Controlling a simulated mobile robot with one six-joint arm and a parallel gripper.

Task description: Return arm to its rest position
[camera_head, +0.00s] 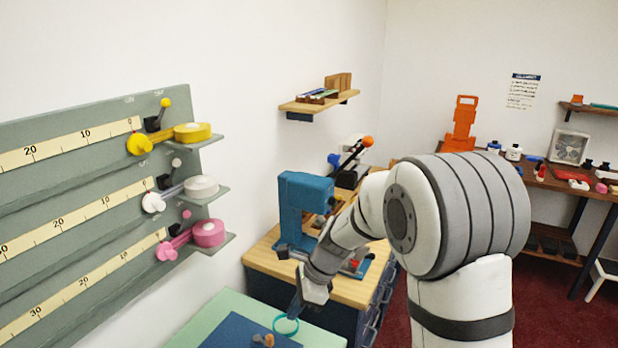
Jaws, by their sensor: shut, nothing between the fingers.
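My arm rises from the lower right of the head view and bends over to the left. My gripper (296,304) hangs low, pointing down over the green and blue counter at the bottom. It is shut and holds nothing. A teal ring (286,325) lies just below and beside the fingertips; I cannot tell if they touch it.
A grey board (90,180) with scales and yellow, white and pink rolls stands at left. A blue press (303,205) is on a wooden bench (345,290) behind my wrist. A wall shelf (318,102) hangs above. A workbench (560,185) stands at right; red floor is open between.

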